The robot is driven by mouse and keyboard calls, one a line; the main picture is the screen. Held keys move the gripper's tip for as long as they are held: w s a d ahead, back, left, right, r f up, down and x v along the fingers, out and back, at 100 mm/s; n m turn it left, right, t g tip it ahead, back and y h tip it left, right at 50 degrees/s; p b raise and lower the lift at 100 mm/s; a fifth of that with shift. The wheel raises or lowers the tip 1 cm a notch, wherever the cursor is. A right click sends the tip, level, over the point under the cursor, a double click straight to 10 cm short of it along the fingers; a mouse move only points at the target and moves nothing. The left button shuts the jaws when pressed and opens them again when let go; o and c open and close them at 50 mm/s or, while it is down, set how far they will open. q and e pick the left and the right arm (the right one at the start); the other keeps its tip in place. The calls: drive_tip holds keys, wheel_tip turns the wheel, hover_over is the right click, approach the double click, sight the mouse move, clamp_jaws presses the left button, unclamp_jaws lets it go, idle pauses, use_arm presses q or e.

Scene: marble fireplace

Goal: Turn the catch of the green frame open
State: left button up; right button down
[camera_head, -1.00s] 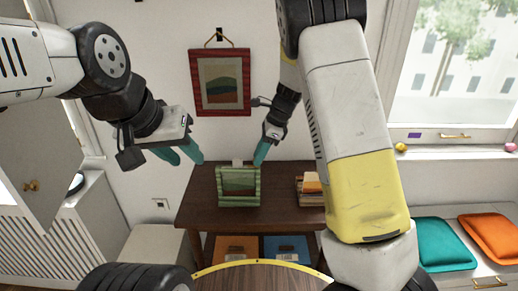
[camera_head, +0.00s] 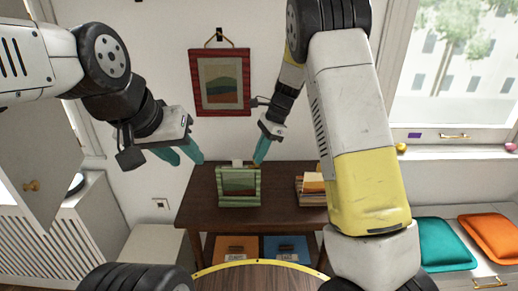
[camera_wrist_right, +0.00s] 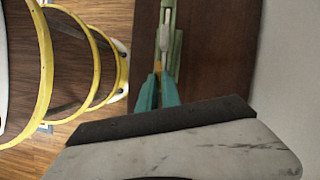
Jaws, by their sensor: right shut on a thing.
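The green frame (camera_head: 239,201) stands upright on the dark table, with a pale piece at its top edge. In the right wrist view the frame (camera_wrist_right: 177,50) shows nearly edge-on. My right gripper (camera_head: 259,161) is at the frame's upper right, pointing down. In the wrist view its teal fingers (camera_wrist_right: 158,76) close on a small yellowish piece (camera_wrist_right: 158,66) beside the frame, which looks like the catch. The fingers hide most of it, so its angle cannot be told. My left gripper (camera_head: 184,157) hangs left of the frame, open and empty.
The dark table (camera_head: 285,182) also holds a stack of books (camera_head: 311,187) at its right. A red-framed picture (camera_head: 220,82) hangs on the wall behind. Orange (camera_head: 237,247) and blue (camera_head: 286,247) boxes sit below. The tabletop's left part is bare.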

drive_tip(key=n+g, duration=0.1)
drive_tip(key=n, duration=0.2)
drive_tip(key=shift+w+n+h, duration=0.1)
drive_tip(key=shift+n+h, duration=0.2)
drive_tip(key=shift+n, duration=0.1)
drive_tip(key=n+g+h, duration=0.1)
drive_tip(key=n, duration=0.2)
drive_tip(key=shift+a+n, duration=0.15)
drive_tip(key=shift+n, duration=0.15)
drive_tip(key=n+g+h, duration=0.1)
drive_tip(key=n, duration=0.2)
drive_tip(key=shift+w+a+n, duration=0.1)
drive_tip(key=shift+n, duration=0.2)
drive_tip(key=shift+n+h, duration=0.8)
drive_tip(key=shift+n, duration=0.8)
drive_tip(key=shift+a, duration=0.1)
drive_tip(key=c, duration=1.5)
unclamp_jaws()
drive_tip(key=shift+c, duration=0.2)
drive_tip(key=shift+r, duration=0.1)
